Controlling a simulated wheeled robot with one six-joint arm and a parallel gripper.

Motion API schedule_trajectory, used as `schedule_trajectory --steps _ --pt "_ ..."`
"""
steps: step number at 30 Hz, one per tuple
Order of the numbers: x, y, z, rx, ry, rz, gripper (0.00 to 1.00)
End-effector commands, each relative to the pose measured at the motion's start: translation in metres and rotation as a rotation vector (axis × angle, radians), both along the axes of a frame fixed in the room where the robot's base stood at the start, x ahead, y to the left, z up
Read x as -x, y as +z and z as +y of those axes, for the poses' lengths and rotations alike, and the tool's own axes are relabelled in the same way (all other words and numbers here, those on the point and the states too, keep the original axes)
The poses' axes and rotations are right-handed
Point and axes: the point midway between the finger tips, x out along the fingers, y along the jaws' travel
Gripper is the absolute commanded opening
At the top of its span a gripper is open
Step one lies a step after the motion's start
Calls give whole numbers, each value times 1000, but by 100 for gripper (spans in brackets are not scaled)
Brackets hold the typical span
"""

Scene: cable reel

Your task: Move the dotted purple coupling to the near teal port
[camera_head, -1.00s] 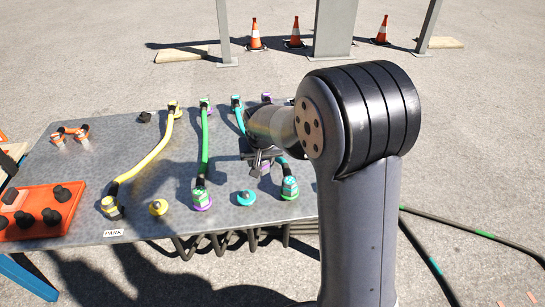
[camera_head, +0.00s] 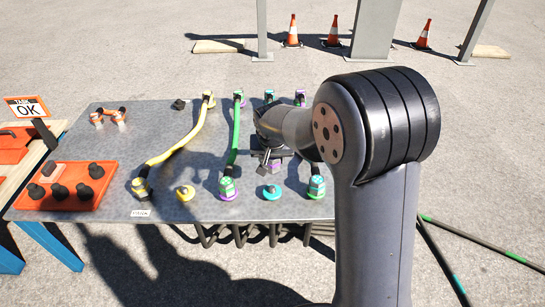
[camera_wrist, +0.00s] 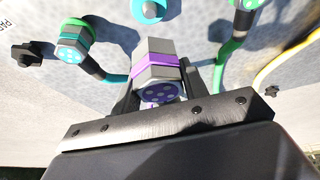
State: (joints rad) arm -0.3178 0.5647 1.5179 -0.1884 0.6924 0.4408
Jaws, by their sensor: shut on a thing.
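The dotted purple coupling (camera_wrist: 155,70) is a grey hexagonal piece with a purple band and a purple dotted end. It sits between the two fingers of my gripper (camera_wrist: 162,98), shut on it. In the head view my gripper (camera_head: 268,160) is over the right part of the table, with the coupling (camera_head: 276,167) mostly hidden by it. The near teal port (camera_head: 272,192) is at the table's near edge, just nearer than the gripper; it also shows at the top of the wrist view (camera_wrist: 150,9). I cannot tell the coupling's height above the table.
A green cable's coupling (camera_head: 228,188) stands left of the teal port, and a teal-banded coupling (camera_head: 316,187) stands right of it. A yellow port (camera_head: 185,192) and yellow cable (camera_head: 182,147) lie further left. An orange tray (camera_head: 62,205) holds black knobs.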

Motion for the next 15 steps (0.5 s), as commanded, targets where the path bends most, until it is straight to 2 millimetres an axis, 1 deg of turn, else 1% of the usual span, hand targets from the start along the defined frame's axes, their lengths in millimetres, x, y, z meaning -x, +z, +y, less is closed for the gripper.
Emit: schedule_trajectory --steps 15 --pt "0 -27 0 0 0 0 14"
